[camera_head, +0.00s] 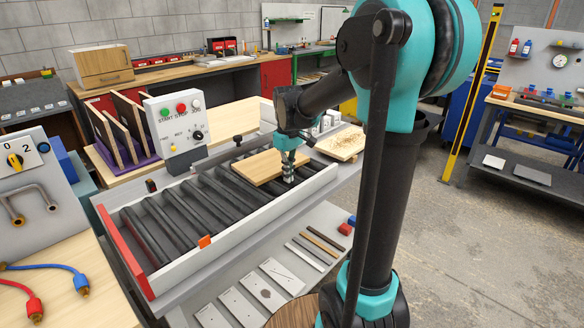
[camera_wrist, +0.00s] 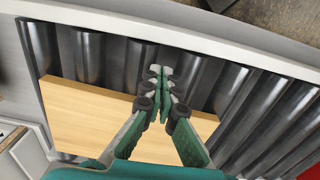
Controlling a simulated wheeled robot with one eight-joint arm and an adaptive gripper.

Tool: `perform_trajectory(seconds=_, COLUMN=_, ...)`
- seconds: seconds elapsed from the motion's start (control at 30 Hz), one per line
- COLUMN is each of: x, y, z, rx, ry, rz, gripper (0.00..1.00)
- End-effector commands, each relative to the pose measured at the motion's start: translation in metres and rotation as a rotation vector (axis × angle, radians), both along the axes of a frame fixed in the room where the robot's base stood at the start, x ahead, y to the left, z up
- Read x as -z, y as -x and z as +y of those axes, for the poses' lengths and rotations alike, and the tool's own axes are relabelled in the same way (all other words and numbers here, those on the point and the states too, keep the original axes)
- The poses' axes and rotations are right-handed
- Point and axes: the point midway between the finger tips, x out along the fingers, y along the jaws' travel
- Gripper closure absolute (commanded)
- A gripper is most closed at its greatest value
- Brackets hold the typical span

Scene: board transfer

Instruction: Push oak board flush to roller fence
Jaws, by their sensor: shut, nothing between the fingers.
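The oak board (camera_head: 262,168) lies flat on dark rollers, near the far right end of the roller bed. In the wrist view the oak board (camera_wrist: 95,118) fills the lower left; part is hidden behind my fingers. My gripper (camera_head: 288,177) points down, shut and empty, at the board's near edge. In the wrist view its fingertips (camera_wrist: 161,74) meet over the rollers just past that edge; contact is unclear. A white side rail (camera_head: 245,215) runs along the near side, apart from the board.
The rollers (camera_head: 165,225) left of the board are bare. A red end panel (camera_head: 123,250) and an orange tab (camera_head: 205,241) are at the left. A control box (camera_head: 178,122) stands behind. A shavings-covered board (camera_head: 341,143) lies right. Metal plates (camera_head: 240,305) lie on the lower shelf.

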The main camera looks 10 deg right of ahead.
Motion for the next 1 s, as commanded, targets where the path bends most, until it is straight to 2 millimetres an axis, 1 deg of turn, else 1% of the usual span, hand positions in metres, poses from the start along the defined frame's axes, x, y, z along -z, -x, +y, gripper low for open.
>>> perform_trajectory(seconds=0.03, x=0.000, y=-0.006, z=0.005, rx=-0.001, ry=0.000, rz=0.000, gripper=1.00)
perform_trajectory(seconds=0.2, x=0.000, y=-0.017, z=0.013, rx=0.000, ry=0.000, rz=0.000, gripper=1.00)
perform_trajectory(seconds=0.67, x=0.000, y=-0.022, z=0.016, rx=0.001, ry=0.000, rz=0.000, gripper=1.00)
perform_trajectory(seconds=0.77, x=0.000, y=-0.032, z=0.023, rx=0.000, ry=0.000, rz=0.000, gripper=1.00)
perform_trajectory(seconds=0.9, x=-0.001, y=-0.054, z=0.039, rx=-0.001, ry=0.000, rz=0.000, gripper=1.00)
perform_trajectory(seconds=1.0, x=-0.001, y=-0.066, z=0.048, rx=0.000, ry=0.000, rz=0.000, gripper=1.00)
